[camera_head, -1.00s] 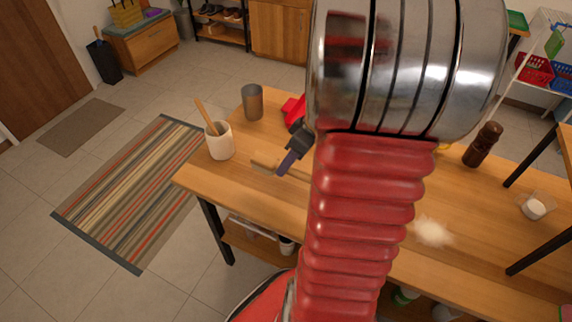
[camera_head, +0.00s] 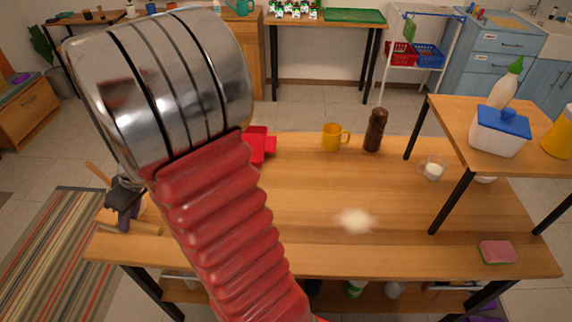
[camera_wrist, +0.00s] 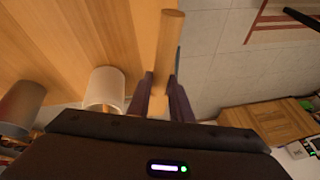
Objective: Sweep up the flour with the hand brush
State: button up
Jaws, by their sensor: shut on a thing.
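The flour (camera_head: 355,220) is a small pale heap on the wooden table, right of my arm in the head view. My gripper (camera_head: 124,212) is at the table's left end, partly hidden by my arm. In the wrist view my gripper (camera_wrist: 165,100) is shut on a wooden handle (camera_wrist: 170,45), which I take for the hand brush; no bristles show. The gripper is well to the left of the flour.
A red dustpan-like thing (camera_head: 258,146), a yellow mug (camera_head: 333,138) and a brown mill (camera_head: 375,130) stand along the back. A glass container (camera_head: 433,170) and a raised shelf (camera_head: 455,185) are on the right, with a sponge (camera_head: 497,251). A white pot (camera_wrist: 104,90) stands near my gripper.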

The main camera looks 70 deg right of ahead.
jog(key=w+a+m, duration=0.1)
jog(key=w+a, duration=0.6)
jog(key=a, duration=0.5)
jog(key=shift+w+a, duration=0.2)
jog(key=shift+a, duration=0.1)
jog(key=shift+f, duration=0.1)
